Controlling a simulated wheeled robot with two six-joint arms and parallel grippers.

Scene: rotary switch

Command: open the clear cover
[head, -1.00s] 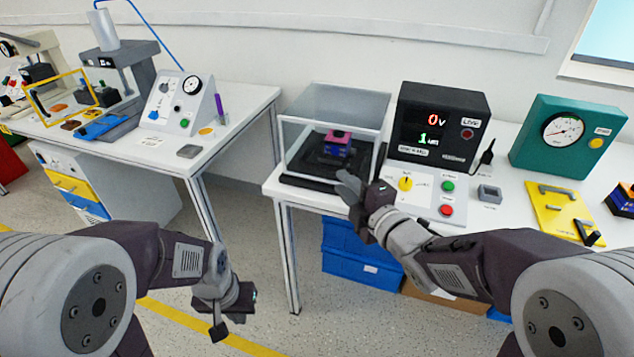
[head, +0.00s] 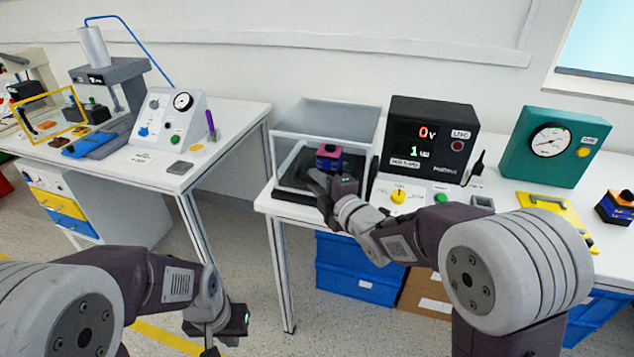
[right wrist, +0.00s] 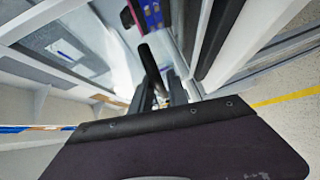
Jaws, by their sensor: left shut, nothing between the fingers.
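The clear cover (head: 325,122) is a see-through box standing on a black base (head: 293,190) at the front left of the right-hand table; it looks closed. A pink and blue block (head: 328,155) with dark parts sits inside it. My right gripper (head: 319,183) is at the cover's lower front edge, overlapping it in the head view; whether it touches cannot be told. My left gripper (head: 238,322) is low at the left, in front of the tables, shut and empty.
A black display unit (head: 430,137) stands right of the cover, with a yellow-knob panel (head: 398,197) before it. A teal gauge box (head: 553,145) and yellow plate (head: 540,205) are further right. Blue bins (head: 358,270) sit under the table.

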